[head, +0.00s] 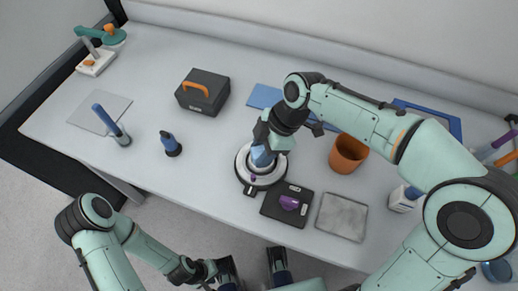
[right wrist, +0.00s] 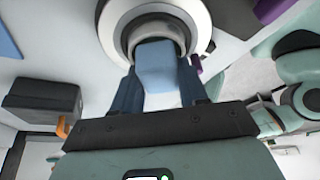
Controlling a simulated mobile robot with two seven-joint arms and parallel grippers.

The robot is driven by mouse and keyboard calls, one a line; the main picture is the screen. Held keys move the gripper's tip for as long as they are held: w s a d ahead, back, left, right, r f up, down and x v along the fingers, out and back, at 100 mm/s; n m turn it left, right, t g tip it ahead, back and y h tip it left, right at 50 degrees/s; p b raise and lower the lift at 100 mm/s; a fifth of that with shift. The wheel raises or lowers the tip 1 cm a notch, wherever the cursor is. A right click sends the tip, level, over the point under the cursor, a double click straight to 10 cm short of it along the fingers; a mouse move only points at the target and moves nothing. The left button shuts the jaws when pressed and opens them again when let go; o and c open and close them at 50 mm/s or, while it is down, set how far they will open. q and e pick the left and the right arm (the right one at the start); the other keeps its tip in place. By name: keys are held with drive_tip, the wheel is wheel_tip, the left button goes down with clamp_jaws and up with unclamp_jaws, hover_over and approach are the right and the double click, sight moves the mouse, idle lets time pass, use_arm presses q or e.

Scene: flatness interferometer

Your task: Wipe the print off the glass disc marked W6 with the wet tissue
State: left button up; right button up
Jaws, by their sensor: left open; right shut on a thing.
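My right gripper (head: 264,146) is shut on a light-blue block-like piece (head: 262,157), which looks like the tissue. The piece also shows between the fingers in the right wrist view (right wrist: 162,68). It is over the middle of a round white-and-grey instrument (head: 244,174), whose ring fills the top of the right wrist view (right wrist: 200,22). Whether the piece touches the surface there I cannot tell. A glass disc, its W6 mark and the print cannot be made out; the gripper covers the ring's centre. My left gripper (head: 229,272) is open at the bottom edge, away from the table.
A black pad (head: 270,208) with a purple-handled piece (head: 289,203) and a grey plate (head: 342,216) lie in front. An orange-brown pot (head: 348,153) stands right. A black box (head: 203,92) with an orange handle is behind left.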

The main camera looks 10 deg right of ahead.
drive_tip(key=shift+f, duration=0.1)
drive_tip(key=shift+r, duration=0.25)
wheel_tip(320, 180, up, 5)
drive_tip(key=p, duration=0.4)
drive_tip(key=shift+r, duration=0.15)
drive_tip(key=shift+r+p, duration=1.1)
drive_tip(key=shift+r, duration=0.15)
drive_tip(key=shift+f, duration=0.1)
